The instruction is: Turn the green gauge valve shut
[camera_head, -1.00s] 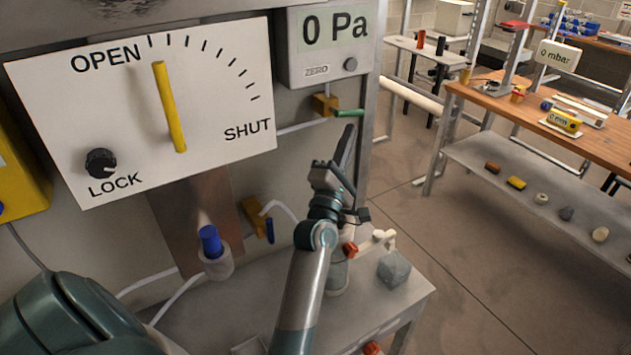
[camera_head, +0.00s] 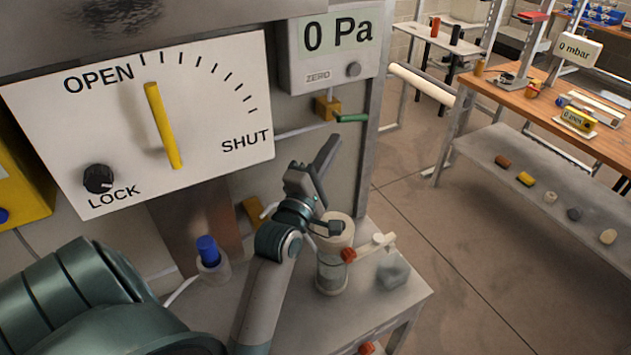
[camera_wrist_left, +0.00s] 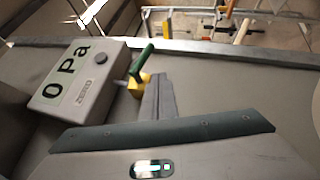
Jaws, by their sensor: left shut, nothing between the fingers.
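The green gauge valve handle (camera_head: 352,118) sticks out to the right from a yellow-brass body (camera_head: 327,108) below the 0 Pa gauge (camera_head: 331,45). In the left wrist view the green handle (camera_wrist_left: 142,60) angles up from its yellow body (camera_wrist_left: 139,84). My left gripper (camera_head: 328,152) is shut and empty, its fingers pointing up, a little below the green handle in the head view. In the left wrist view the shut fingers (camera_wrist_left: 157,95) appear just right of the yellow body. I cannot tell whether they touch it. My right gripper is not in view.
A white panel (camera_head: 215,135) with a yellow lever (camera_head: 162,125) is on the left. Below stand a blue-capped fitting (camera_head: 207,250) and a clear cylinder (camera_head: 333,275) with a red knob (camera_head: 348,254), close to my left wrist. A wooden bench (camera_head: 545,115) is at right.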

